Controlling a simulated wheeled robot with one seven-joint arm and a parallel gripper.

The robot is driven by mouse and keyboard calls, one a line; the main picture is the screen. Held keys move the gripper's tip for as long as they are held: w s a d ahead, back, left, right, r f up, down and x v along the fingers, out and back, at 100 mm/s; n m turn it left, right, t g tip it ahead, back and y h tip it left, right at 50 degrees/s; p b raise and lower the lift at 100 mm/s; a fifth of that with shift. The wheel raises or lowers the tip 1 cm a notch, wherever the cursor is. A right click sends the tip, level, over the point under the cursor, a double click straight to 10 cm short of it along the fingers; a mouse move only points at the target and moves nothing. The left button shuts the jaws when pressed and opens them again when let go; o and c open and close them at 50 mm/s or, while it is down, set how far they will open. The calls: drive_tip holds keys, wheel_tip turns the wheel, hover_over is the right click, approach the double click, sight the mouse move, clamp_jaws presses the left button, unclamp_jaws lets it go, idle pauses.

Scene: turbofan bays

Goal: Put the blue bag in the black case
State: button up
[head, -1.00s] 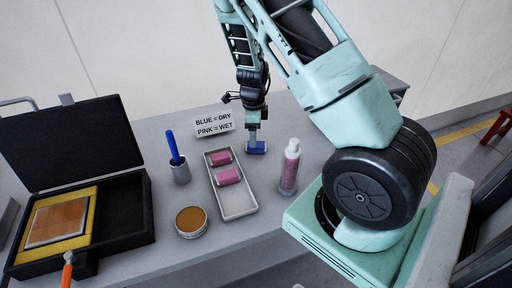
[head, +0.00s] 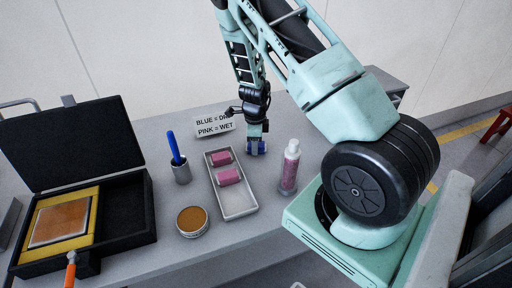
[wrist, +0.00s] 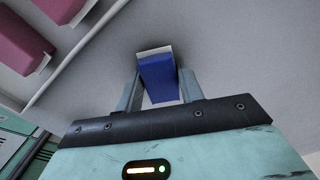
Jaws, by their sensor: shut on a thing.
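A small blue bag (wrist: 160,78) with a pale end is between the fingers of my gripper (wrist: 160,92) in the wrist view. In the head view the blue bag (head: 262,148) shows beside the fingertips of my gripper (head: 254,148), just right of the tray. My gripper is shut on the bag, at or close above the grey bench; I cannot tell whether the bag still touches it. The open black case (head: 128,205) stands at the left with its lid up. A yellow-framed block with a brown top fills its left part, and its right part is empty and dark.
A pale tray (head: 240,205) with two pink bags (head: 228,177) lies between my gripper and the case. A cup with a blue stick (head: 181,172), a tin (head: 192,221), a pink bottle (head: 290,168) and a sign (head: 214,125) stand around it.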

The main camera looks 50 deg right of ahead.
wheel_tip(320, 180, up, 10)
drive_tip(key=shift+f+b, duration=0.25)
drive_tip(key=shift+b, duration=0.1)
drive_tip(key=shift+r, duration=0.25)
